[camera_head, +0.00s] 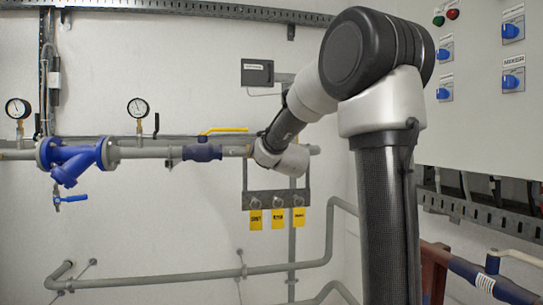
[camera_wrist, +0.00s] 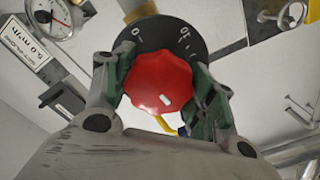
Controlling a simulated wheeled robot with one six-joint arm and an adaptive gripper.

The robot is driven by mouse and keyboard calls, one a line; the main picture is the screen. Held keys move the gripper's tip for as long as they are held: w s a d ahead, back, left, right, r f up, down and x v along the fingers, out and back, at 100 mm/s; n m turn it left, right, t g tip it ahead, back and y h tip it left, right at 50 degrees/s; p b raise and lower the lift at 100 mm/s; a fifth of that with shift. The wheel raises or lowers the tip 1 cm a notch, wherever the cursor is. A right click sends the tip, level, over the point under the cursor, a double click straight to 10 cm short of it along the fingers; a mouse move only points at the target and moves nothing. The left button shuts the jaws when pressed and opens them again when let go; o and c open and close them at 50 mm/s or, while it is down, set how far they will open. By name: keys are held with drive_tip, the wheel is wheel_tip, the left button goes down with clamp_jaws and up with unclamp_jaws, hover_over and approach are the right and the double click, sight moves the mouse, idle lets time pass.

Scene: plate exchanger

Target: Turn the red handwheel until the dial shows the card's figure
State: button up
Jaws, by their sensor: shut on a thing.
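The red handwheel (camera_wrist: 158,84) shows in the middle of the wrist view, with a small white mark on its face. A black scale disc (camera_wrist: 160,30) with white figures lies behind it. My gripper (camera_wrist: 153,78) is shut on the handwheel, with a green-padded finger on either side. A round white dial (camera_wrist: 48,16) with a red needle shows at the upper left, partly cut off; its reading is too small to tell. A white card (camera_wrist: 27,44) beside it seems to read 5.0 m³/h. In the head view my arm hides the handwheel.
In the head view a pipe with a blue strainer (camera_head: 75,157), two gauges (camera_head: 138,107) and a yellow lever (camera_head: 224,130) runs left of my wrist. Yellow tags (camera_head: 278,219) hang below on a bracket. A panel with blue knobs (camera_head: 513,31) stands at the right.

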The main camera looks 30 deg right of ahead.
drive_tip(key=shift+f+n, duration=0.1)
drive_tip(key=shift+n, duration=0.4)
idle(0.3)
drive_tip(key=o, duration=1)
drive_tip(key=shift+s, duration=0.1)
drive_tip(key=v, duration=1.2)
